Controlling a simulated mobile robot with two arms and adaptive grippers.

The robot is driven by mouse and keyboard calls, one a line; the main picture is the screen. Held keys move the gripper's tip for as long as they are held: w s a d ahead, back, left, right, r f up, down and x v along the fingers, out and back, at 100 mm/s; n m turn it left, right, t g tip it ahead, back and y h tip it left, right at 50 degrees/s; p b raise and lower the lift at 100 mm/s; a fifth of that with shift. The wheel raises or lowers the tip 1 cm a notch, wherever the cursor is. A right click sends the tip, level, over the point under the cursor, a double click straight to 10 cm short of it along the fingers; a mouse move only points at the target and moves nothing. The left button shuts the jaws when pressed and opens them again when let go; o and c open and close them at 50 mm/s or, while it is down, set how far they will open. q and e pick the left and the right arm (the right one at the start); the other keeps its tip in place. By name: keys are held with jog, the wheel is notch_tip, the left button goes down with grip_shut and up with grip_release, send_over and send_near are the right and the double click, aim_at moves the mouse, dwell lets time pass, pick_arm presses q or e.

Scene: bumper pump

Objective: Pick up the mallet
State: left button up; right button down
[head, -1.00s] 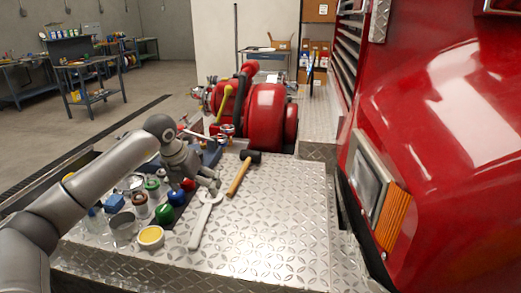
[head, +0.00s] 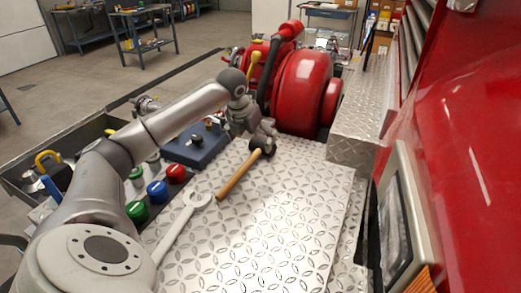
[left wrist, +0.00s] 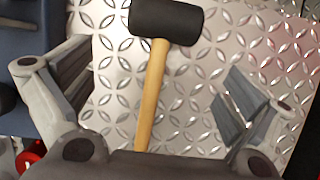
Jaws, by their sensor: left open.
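The mallet, with a black head and a wooden handle (head: 237,177), lies on the diamond-plate bumper, its head toward the red pump. My left gripper (head: 265,136) is over the mallet's head end in the head view and partly hides the head. In the left wrist view the mallet's handle (left wrist: 152,98) runs between the two spread fingers of my left gripper (left wrist: 150,95), with the black head (left wrist: 166,20) beyond them. The gripper is open and empty; neither finger visibly touches the mallet. My right gripper is not in view.
A large wrench (head: 180,224) lies left of the mallet on the bumper (head: 270,230). Red, blue and green caps and a blue box (head: 196,146) sit further left. The red pump (head: 303,90) stands behind; the red truck body (head: 465,150) bounds the right.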

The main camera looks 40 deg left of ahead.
aim_at(257, 150)
pick_arm(q)
jog(key=shift+x, duration=0.8)
jog(key=p+x, duration=0.1)
jog(key=x, duration=0.3)
jog(key=shift+w+f+p, duration=0.1)
jog(key=shift+f+p, duration=0.1)
jog(key=shift+p, duration=0.15)
jog(key=shift+w+f, duration=0.2)
jog(key=shift+f, duration=0.2)
jog(key=c, duration=1.4)
jog(key=shift+a+r, duration=0.1)
jog(key=shift+c, duration=1.1)
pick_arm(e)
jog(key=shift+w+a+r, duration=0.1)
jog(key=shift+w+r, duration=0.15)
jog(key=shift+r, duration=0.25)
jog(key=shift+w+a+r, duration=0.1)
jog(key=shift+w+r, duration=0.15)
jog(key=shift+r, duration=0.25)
